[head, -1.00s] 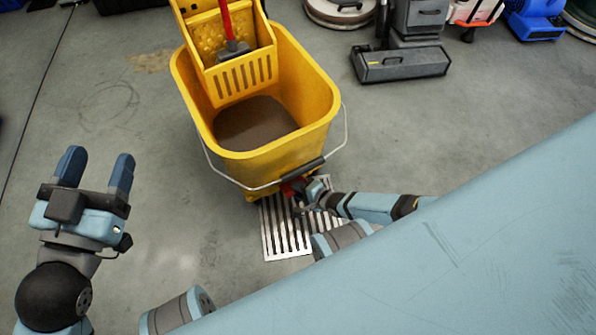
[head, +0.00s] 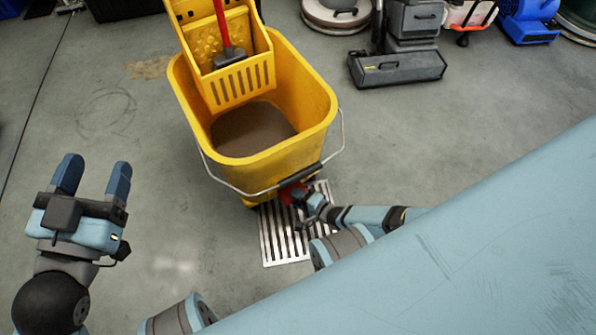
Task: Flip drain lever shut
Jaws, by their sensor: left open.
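A yellow mop bucket (head: 265,158) with brown water stands on the floor in the middle. A red drain lever (head: 293,192) shows low on its near side, just under the black grip of the wire handle. My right gripper (head: 304,203) is at the red lever, coming from the right. It is small and partly hidden, so I cannot tell whether its fingers touch or hold the lever. My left gripper (head: 92,178) is open and empty over bare floor at the left, well away from the bucket.
A metal floor grate (head: 283,246) lies under the bucket's near edge and my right gripper. A wringer with a red mop handle (head: 221,25) sits at the bucket's back. Grey cleaning machines (head: 398,68) and a blue unit (head: 530,22) stand far right. Floor at left is clear.

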